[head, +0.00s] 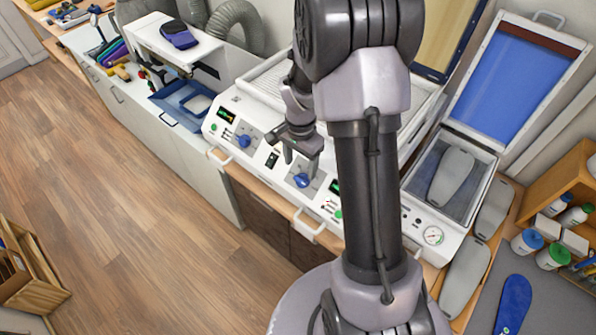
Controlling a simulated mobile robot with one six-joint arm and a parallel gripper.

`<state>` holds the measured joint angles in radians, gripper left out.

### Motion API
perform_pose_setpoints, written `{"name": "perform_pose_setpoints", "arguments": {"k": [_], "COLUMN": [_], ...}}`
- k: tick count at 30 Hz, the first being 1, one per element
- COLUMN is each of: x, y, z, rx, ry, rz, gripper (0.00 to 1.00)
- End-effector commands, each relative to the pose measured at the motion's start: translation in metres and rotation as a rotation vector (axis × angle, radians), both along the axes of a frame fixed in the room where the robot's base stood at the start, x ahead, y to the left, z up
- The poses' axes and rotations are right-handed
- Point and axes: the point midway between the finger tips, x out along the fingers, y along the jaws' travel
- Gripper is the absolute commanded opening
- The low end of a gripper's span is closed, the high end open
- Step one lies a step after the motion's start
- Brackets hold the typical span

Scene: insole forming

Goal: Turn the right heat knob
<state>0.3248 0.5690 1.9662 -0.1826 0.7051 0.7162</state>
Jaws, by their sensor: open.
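The right heat knob (301,181) is a blue dial on the white front panel of the heating machine (330,207). The left heat knob (244,140) is a similar blue dial further left on the same panel. My gripper (301,162) is open just above the right knob, with its fingers pointing down toward it. I cannot tell whether a finger touches the knob. My arm hides the middle of the machine and part of its panel to the right.
Right of my arm stands a press with its blue lid (512,88) raised and a grey insole (452,175) inside. White handles (308,226) jut from the machine's front edge. A blue tray (188,103) lies to the left.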

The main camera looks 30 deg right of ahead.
Motion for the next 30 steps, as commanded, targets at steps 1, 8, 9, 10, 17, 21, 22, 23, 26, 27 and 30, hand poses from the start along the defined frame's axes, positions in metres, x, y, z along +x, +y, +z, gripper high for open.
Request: {"name": "perform_pose_setpoints", "arguments": {"k": [1, 8, 9, 10, 17, 21, 22, 23, 26, 27, 30], "x": [-0.001, 0.000, 0.000, 0.000, 0.000, 0.000, 0.000, 0.000, 0.000, 0.000, 0.000], "y": [0.000, 0.000, 0.000, 0.000, 0.000, 0.000, 0.000, 0.000, 0.000, 0.000, 0.000], "z": [-0.013, -0.047, -0.050, -0.051, -0.053, -0.052, -0.052, -0.052, -0.052, -0.052, -0.052], "rx": [0.002, 0.001, 0.001, 0.000, 0.000, 0.000, 0.000, 0.000, 0.000, 0.000, 0.000], "ry": [0.004, 0.000, 0.000, -0.001, -0.001, -0.001, -0.001, -0.001, -0.001, -0.001, 0.000], "rz": [-0.001, -0.001, -0.001, -0.001, -0.001, 0.000, 0.000, 0.000, 0.000, 0.000, 0.002], "gripper": [0.64, 0.64, 0.64, 0.64, 0.64, 0.42, 0.36, 0.30, 0.11, 0.03, 0.01]}}
